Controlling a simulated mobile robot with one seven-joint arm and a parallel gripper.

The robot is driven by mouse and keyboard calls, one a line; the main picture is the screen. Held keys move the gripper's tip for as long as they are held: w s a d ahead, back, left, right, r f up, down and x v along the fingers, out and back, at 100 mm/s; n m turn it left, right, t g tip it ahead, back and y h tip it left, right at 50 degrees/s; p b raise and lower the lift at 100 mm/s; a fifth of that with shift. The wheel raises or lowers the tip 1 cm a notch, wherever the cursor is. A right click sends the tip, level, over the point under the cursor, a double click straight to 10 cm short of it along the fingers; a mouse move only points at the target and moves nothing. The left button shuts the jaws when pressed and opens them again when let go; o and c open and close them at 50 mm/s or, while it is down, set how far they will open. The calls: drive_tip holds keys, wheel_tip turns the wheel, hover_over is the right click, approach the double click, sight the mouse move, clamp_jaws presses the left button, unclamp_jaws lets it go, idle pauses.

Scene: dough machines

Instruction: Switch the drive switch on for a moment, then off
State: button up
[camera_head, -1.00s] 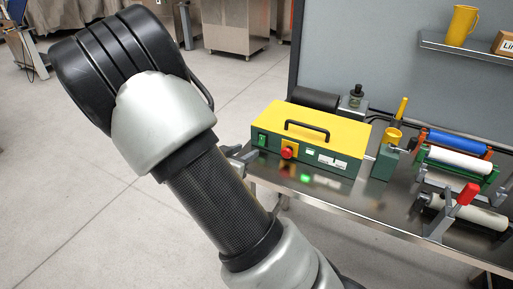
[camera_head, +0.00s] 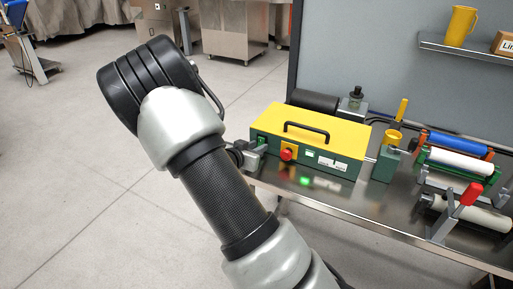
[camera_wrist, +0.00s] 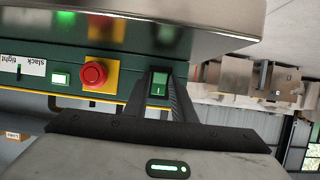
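The drive switch is a small green rocker on the left end of the front of the green machine box (camera_head: 330,165) with a yellow lid. In the head view the switch (camera_head: 262,140) shows just above my gripper (camera_head: 252,158), which is close to that end of the box. In the wrist view the switch (camera_wrist: 159,86) shows in the gap between my two dark fingers (camera_wrist: 162,98). The fingers stand apart and hold nothing; contact with the switch cannot be made out. A red stop button (camera_head: 287,154) on a yellow plate sits beside the switch, also in the wrist view (camera_wrist: 94,73).
A green indicator (camera_wrist: 60,78) is lit beyond the red button. The box stands on a steel table (camera_head: 345,205). Open floor lies to the left.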

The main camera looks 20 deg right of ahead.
clamp_jaws()
drive_tip(key=f+b, duration=0.1)
drive_tip(key=b, duration=0.2)
drive_tip(key=shift+f+t+h, duration=0.25)
drive_tip(key=shift+t+h, duration=0.05)
drive_tip(key=shift+h, duration=0.1)
drive_tip(key=shift+f+t+h+b, duration=0.25)
drive_tip(key=shift+t+h+b, duration=0.05)
drive_tip(key=shift+b, duration=0.7)
drive_tip(key=h+b, duration=0.1)
drive_tip(key=b, duration=0.1)
drive_tip(key=shift+t+b, duration=0.3)
drive_tip(key=shift+t, duration=0.1)
drive_tip(key=shift+r+t+h+b, duration=0.2)
drive_tip(key=shift+t+h+b, duration=0.1)
drive_tip(key=shift+h+b, duration=0.3)
drive_tip(key=shift+r, duration=0.1)
drive_tip(key=o, duration=0.5)
unclamp_jaws()
